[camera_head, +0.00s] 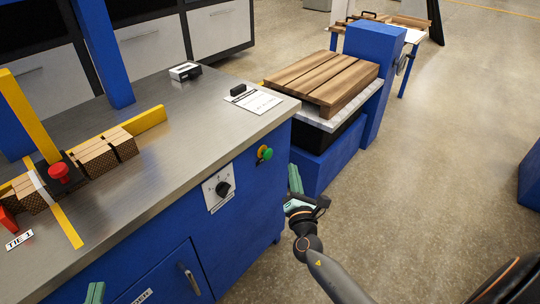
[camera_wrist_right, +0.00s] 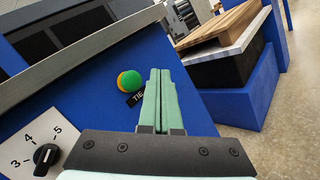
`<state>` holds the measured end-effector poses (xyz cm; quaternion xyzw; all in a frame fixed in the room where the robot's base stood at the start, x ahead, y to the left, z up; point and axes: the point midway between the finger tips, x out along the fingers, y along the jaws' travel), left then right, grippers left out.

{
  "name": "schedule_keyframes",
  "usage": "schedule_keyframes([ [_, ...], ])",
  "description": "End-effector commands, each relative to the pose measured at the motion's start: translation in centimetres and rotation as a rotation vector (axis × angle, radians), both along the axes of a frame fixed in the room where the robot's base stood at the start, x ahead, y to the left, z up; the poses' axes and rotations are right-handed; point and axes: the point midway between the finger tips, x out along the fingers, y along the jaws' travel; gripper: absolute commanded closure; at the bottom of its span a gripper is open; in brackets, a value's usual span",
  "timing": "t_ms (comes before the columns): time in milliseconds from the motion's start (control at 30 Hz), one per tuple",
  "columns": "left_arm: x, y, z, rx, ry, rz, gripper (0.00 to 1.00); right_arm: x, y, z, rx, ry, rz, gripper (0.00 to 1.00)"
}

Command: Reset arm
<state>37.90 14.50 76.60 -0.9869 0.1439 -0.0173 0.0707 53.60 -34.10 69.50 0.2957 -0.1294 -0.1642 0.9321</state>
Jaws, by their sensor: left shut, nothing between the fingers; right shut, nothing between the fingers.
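My right gripper (camera_head: 295,180) is in front of the blue machine's right corner in the head view. Its pale green fingers are shut and empty, and they also show in the right wrist view (camera_wrist_right: 160,85). A green button with a yellow ring (camera_head: 265,153) sits on the machine's front, left of these fingers. The button (camera_wrist_right: 129,82) shows beside the fingers in the wrist view, apart from them in the picture. They partly cover a black "TIE" label (camera_wrist_right: 136,98). My left gripper (camera_head: 95,293) shows only its shut green fingertips at the bottom edge.
A dial (camera_head: 223,189) sits on the blue front. The steel table (camera_head: 180,135) carries strapped brown bundles (camera_head: 95,157), a red button (camera_head: 59,173), a paper sheet (camera_head: 253,101) and a small device (camera_head: 185,71). Wooden boards (camera_head: 322,78) lie on a stand behind. The floor at right is open.

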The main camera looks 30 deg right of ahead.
Motion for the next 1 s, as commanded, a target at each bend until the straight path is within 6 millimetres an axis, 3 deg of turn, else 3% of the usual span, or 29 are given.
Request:
schedule_keyframes([
  [633,0.0,0.0,-0.1,0.0,0.002,0.0,1.0,-0.3,0.2,-0.3,0.046,0.0,0.009,1.0],
  [767,0.0,0.0,-0.3,0.0,0.009,0.001,1.0,-1.5,1.1,-1.3,0.237,-0.005,0.051,1.0],
  [1000,-0.1,0.0,-0.8,0.0,0.029,0.003,1.0,-5.2,5.9,-3.0,0.857,-0.021,0.19,1.0],
])
